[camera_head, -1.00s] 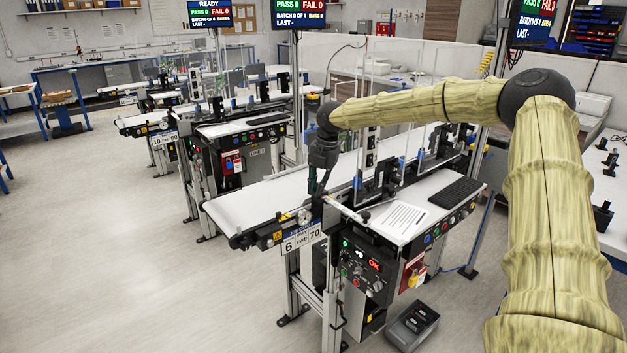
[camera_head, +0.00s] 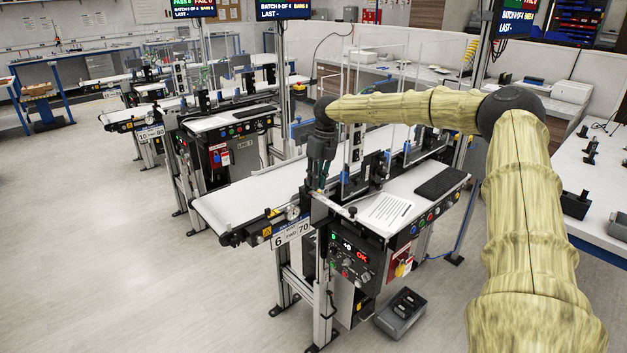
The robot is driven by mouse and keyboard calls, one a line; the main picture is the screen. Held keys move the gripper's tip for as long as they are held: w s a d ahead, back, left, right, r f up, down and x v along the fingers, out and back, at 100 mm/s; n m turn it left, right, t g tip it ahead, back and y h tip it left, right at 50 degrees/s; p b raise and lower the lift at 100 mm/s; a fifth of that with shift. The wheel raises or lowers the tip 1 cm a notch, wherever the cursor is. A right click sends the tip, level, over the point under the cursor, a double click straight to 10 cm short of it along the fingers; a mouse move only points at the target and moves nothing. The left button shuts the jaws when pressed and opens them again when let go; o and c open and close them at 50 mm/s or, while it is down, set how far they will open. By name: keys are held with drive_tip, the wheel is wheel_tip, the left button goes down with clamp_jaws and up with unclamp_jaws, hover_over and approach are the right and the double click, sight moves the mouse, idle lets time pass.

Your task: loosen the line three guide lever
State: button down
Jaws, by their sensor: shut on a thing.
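The nearest belt conveyor (camera_head: 250,203) has a white belt and a number placard (camera_head: 292,232) on its front end. My gripper (camera_head: 317,187) points down at the near right edge of this belt, just above the placard. It is shut on a small part there, which I take to be the guide lever. The fingers hide most of the lever, so its angle cannot be told. A pale rod (camera_head: 334,208) runs right and down from beside the fingertips. A round dial (camera_head: 292,212) sits left of the gripper.
A control box (camera_head: 352,262) with a lit display hangs below the gripper. A paper sheet (camera_head: 388,210) and a black keyboard (camera_head: 441,182) lie on the side shelf. Clear upright guards (camera_head: 397,110) stand behind the gripper. Open floor (camera_head: 120,270) lies at left.

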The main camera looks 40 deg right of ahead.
drive_tip(key=shift+w+d+n, duration=0.1)
drive_tip(key=shift+d+n, duration=0.3)
drive_tip(key=shift+n, duration=0.5)
drive_tip(key=c, duration=1.5)
unclamp_jaws()
drive_tip(key=r, duration=0.4)
drive_tip(key=d+r, duration=0.1)
drive_tip(key=r, duration=0.2)
drive_tip(key=d+r, duration=0.1)
drive_tip(key=r, duration=0.3)
drive_tip(key=shift+w+d+r, duration=0.15)
drive_tip(key=shift+d+r, duration=0.05)
drive_tip(key=shift+r, duration=0.15)
